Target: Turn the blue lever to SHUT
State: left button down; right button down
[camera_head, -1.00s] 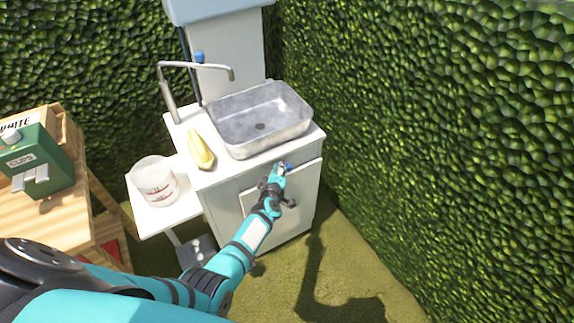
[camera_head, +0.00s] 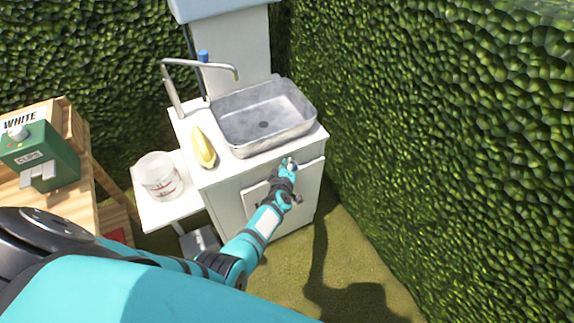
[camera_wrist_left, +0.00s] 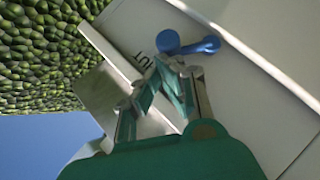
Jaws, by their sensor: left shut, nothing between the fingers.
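The blue lever (camera_wrist_left: 190,45) shows in the left wrist view on the white front of the sink cabinet (camera_head: 240,215). Its round hub is at the left and its arm points right in that view. Dark lettering (camera_wrist_left: 144,62) is partly visible beside the hub, partly covered by my fingers. My left gripper (camera_head: 287,163) is shut and empty at the cabinet's upper front. In the left wrist view its fingertips (camera_wrist_left: 170,65) are just beside the lever; I cannot tell whether they touch it. In the head view the gripper mostly hides the lever. My right gripper is not in view.
A metal basin (camera_head: 262,125) and a yellow object (camera_head: 203,148) are on the cabinet top, with a tap (camera_head: 170,85) behind. A clear bucket (camera_head: 160,176) stands on a side shelf. A green box (camera_head: 40,158) is at left. A hedge (camera_head: 440,130) closes the right.

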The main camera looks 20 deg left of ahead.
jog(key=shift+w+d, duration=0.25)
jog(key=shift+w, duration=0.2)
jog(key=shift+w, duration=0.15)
pick_arm(q)
jog(key=shift+d, duration=0.1)
